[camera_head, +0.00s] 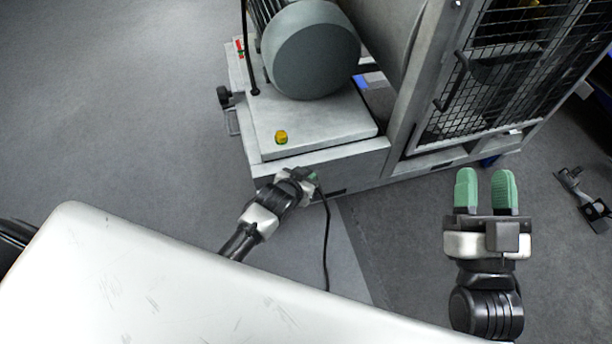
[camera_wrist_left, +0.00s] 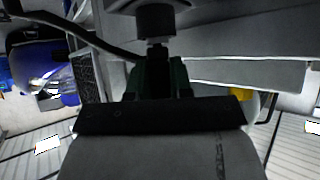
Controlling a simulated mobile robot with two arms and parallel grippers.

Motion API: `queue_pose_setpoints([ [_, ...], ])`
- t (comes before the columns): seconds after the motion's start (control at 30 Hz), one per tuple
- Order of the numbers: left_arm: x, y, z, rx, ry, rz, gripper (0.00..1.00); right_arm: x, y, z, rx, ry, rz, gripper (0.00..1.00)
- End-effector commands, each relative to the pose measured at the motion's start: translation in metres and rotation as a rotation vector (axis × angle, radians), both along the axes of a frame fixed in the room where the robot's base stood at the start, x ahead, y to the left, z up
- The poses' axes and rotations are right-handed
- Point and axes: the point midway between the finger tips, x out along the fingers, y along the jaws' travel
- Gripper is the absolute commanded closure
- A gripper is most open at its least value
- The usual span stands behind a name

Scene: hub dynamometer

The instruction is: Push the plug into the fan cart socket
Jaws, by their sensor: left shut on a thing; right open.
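My left gripper (camera_head: 310,178) is shut at the lower front face of the grey fan cart (camera_head: 320,165). A black cable (camera_head: 326,240) hangs down from its fingers, and the cable also shows in the left wrist view (camera_wrist_left: 72,30). The plug is mostly hidden between the dark green fingers (camera_wrist_left: 160,80). A dark round part (camera_wrist_left: 156,22) lies just beyond the fingertips in the wrist view; I cannot tell whether it belongs to the plug or the socket. The socket is not clearly visible. My right gripper (camera_head: 486,192) is open and empty above the floor, right of the cart.
A large grey motor (camera_head: 312,50) and a yellow button (camera_head: 281,137) sit on the cart top. A mesh cage (camera_head: 500,75) stands at the right. A black metal piece (camera_head: 585,200) lies on the floor at far right. The floor at left is clear.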

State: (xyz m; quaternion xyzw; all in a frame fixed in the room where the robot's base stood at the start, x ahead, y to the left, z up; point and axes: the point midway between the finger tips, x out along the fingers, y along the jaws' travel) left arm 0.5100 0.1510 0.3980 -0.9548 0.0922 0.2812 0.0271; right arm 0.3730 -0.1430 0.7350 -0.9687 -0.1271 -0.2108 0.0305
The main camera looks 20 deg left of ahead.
Motion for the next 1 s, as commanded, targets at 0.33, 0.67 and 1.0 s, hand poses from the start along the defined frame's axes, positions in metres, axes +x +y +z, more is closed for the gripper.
queue_pose_setpoints([
  [0.33, 0.000, 0.000, -0.002, 0.000, -0.001, 0.000, 0.72, 0.000, 0.001, 0.005, 0.009, -0.042, 0.002, 0.57],
  [0.67, 0.000, 0.000, -0.002, 0.000, -0.001, 0.000, 0.50, 0.001, 0.000, 0.005, 0.009, -0.039, -0.001, 0.57],
  [1.0, -0.010, 0.002, 0.006, 0.000, 0.000, 0.000, 0.50, 0.006, -0.003, -0.007, -0.027, 0.089, -0.012, 0.57],
])
